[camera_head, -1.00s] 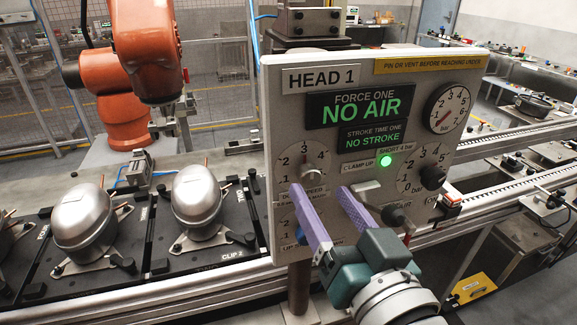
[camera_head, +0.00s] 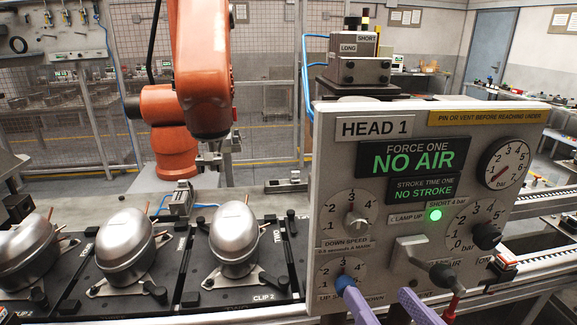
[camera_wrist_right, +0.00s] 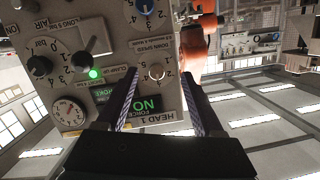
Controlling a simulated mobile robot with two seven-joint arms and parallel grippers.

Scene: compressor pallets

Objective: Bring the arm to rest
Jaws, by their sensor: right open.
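My right gripper (camera_head: 379,295) shows at the bottom of the head view, only its two purple fingers in the frame. The fingers stand apart with nothing between them, in front of the lower part of the HEAD 1 panel (camera_head: 375,187). The left fingertip overlaps the area by the blue knob (camera_head: 346,284) of the lower dial. In the right wrist view the open fingers (camera_wrist_right: 161,76) reach toward the panel (camera_wrist_right: 110,50), with the down-speed knob (camera_wrist_right: 156,71) seen between them. I cannot tell whether either finger touches the panel. My left gripper is not in view.
A lever with a dark knob (camera_head: 443,276) sticks out of the panel beside the right finger. Silver compressors (camera_head: 234,236) sit on black pallets (camera_head: 262,281) to the left. An orange robot arm (camera_head: 200,70) stands behind the line. The green lamp (camera_head: 435,214) is lit.

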